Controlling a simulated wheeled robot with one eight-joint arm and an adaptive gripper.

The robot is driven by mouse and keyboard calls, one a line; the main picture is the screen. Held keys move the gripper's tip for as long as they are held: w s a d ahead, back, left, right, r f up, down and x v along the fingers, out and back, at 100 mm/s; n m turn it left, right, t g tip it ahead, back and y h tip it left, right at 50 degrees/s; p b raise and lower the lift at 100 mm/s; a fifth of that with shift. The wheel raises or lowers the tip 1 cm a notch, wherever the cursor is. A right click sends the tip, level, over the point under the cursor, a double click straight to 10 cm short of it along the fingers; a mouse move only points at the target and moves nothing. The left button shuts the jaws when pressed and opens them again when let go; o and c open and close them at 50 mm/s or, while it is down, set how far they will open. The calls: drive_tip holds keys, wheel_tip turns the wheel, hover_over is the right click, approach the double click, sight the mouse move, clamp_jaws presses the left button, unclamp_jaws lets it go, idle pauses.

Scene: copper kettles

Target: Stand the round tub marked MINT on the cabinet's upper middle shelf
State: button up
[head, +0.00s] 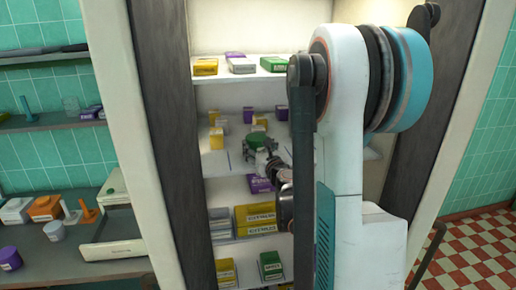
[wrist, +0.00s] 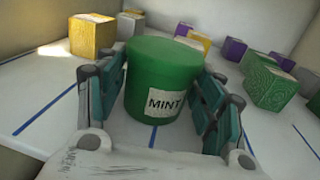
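The round green tub marked MINT (wrist: 164,75) is between the two fingers of my gripper (wrist: 160,95) in the wrist view, its label facing the camera. The fingers lie against its left and right sides. In the head view the tub (head: 258,138) shows small at my gripper (head: 266,158), inside the cabinet at the level of the middle shelf (head: 222,165). The tub is over the white shelf surface with blue lines (wrist: 45,112). I cannot tell whether its base touches the shelf, as my gripper hides part of it.
A yellow box (wrist: 92,36) stands left of the tub. A green box (wrist: 270,84) and a purple box (wrist: 235,49) stand to the right, with several others behind. A shelf above holds a green box (head: 272,64). Yellow boxes (head: 255,218) fill part of a lower shelf.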

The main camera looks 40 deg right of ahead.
drive_tip(key=shift+o, duration=1.3)
drive_tip(key=shift+r, duration=0.2)
drive_tip(key=v, duration=1.2)
